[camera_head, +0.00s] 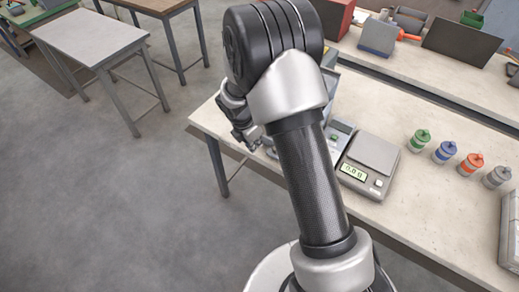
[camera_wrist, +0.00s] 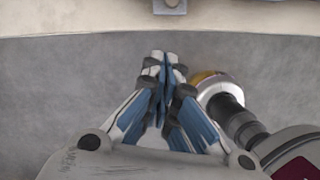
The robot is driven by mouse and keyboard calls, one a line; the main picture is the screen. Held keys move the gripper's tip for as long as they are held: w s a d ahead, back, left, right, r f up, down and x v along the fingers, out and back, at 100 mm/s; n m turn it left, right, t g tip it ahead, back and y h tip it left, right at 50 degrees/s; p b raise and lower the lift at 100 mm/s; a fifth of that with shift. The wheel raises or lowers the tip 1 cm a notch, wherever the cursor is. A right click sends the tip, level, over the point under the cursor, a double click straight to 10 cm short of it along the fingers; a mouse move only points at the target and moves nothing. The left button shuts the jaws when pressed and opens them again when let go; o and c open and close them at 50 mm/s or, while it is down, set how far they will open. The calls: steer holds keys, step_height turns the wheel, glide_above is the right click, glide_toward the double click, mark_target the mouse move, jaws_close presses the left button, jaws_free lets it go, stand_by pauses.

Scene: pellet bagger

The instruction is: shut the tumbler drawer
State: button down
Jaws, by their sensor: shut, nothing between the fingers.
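My gripper (camera_wrist: 160,58) is shut and empty in the wrist view, its fingertips together over the grey floor. It points toward the pale table edge at the top of that view. In the head view my gripper (camera_head: 245,128) is partly hidden behind my arm, at the left end of the workbench. A grey machine (camera_head: 340,130) with a green button stands on the bench, mostly hidden behind my arm. I cannot make out the tumbler drawer for certain or tell how far open it is. A small grey bracket-like part (camera_wrist: 170,6) shows at the wrist view's top edge.
A digital scale (camera_head: 370,163) stands right of the machine. Several small jars with coloured lids, including a green one (camera_head: 419,141), line the workbench (camera_head: 400,215). A grey table (camera_head: 90,38) stands at the far left. The floor left of the bench is clear.

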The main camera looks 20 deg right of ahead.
steer(key=s+d+f+n+t+b, duration=0.2)
steer(key=s+n+b, duration=0.4)
steer(key=b, duration=0.3)
steer(key=w+d+f+b, duration=0.4)
steer(key=w+f+b, duration=0.1)
steer(key=f, duration=0.3)
steer(key=shift+w+d, duration=0.3)
steer(key=shift+w, duration=0.25)
